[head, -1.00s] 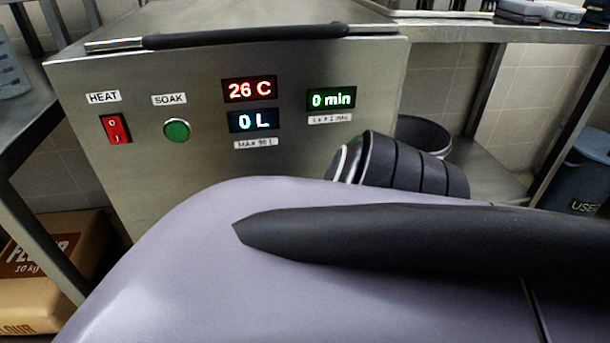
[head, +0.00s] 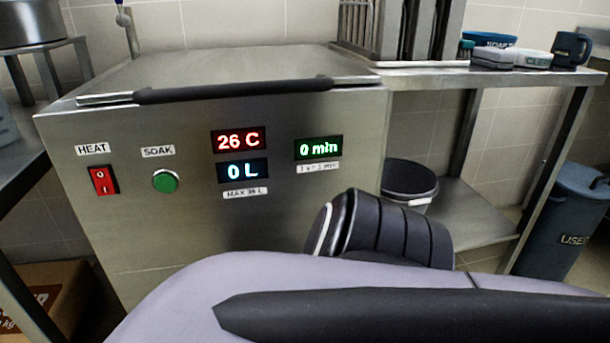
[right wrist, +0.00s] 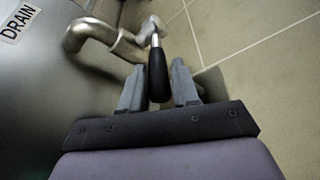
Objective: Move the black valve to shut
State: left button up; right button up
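The black valve handle (right wrist: 158,74) shows in the right wrist view, on a metal lever at the end of a bent drain pipe (right wrist: 92,33). A DRAIN label (right wrist: 18,20) is on the steel wall to its left. My right gripper (right wrist: 157,88) is open, with one finger on each side of the black handle. I cannot tell whether either finger touches it. The valve is hidden in the head view, where my own arm covers the lower part. My left gripper is in neither view.
The steel soak tank (head: 90,235) has a red heat switch (head: 103,180), a green soak button (head: 165,181) and displays reading 26 C, 0 L and 0 min. A dark bucket (head: 408,182) stands on the lower shelf at right. A blue bin (head: 562,225) is farther right.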

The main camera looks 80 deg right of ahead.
jog(key=v, duration=0.6)
jog(key=shift+f, duration=0.1)
dwell(0.4)
